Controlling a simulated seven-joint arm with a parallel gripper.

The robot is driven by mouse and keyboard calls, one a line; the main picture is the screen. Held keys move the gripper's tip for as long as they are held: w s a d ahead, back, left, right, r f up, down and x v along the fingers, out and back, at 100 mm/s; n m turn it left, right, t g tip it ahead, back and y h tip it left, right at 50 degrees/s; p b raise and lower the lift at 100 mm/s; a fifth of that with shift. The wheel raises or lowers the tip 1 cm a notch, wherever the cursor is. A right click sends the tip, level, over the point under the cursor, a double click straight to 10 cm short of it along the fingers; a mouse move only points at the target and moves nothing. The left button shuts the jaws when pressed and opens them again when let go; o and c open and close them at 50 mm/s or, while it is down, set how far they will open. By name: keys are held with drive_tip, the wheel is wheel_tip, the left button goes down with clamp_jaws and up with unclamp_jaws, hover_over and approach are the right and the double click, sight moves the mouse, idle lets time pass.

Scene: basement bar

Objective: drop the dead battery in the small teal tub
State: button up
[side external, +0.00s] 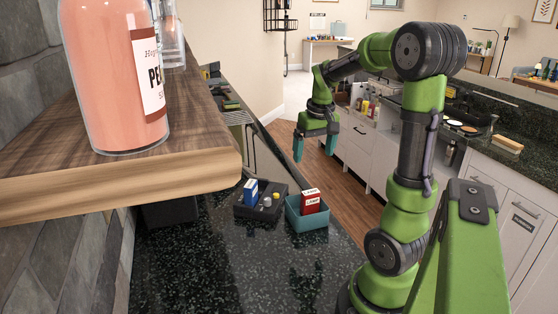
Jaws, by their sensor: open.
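The small teal tub (306,222) sits on the dark speckled counter near its edge. A red and white box (311,201) stands in it and sticks up above the rim. A black tray (246,213) is just left of the tub. It holds a blue and white box (250,191), a small grey piece (267,202) and a small yellow-topped piece (276,196). I cannot tell whether either small piece is the dead battery. My gripper (315,149) is open and empty, its teal fingers pointing down, apart from the tub and tray and above them in the picture.
A wooden shelf (205,150) with a large pink bottle (122,75) juts in at the left foreground. A wire rack (238,118) and dark items stand farther along the counter. The counter (245,265) in front of the tray and tub is clear.

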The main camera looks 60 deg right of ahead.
wheel_tip(320, 180, up, 8)
drive_tip(key=shift+s+a+f, duration=0.2)
drive_tip(key=shift+s+a, duration=0.2)
drive_tip(key=a+f+n+t+y, duration=0.1)
drive_tip(key=a+n+t, duration=0.1)
drive_tip(key=a, duration=1.1)
drive_tip(key=a+f+n+t+y, duration=0.2)
drive_tip(key=a+t, duration=0.1)
drive_tip(key=a, duration=1.1)
drive_tip(key=shift+a+t, duration=0.3)
drive_tip(key=shift+t, duration=0.1)
drive_tip(key=shift+s+f, duration=0.1)
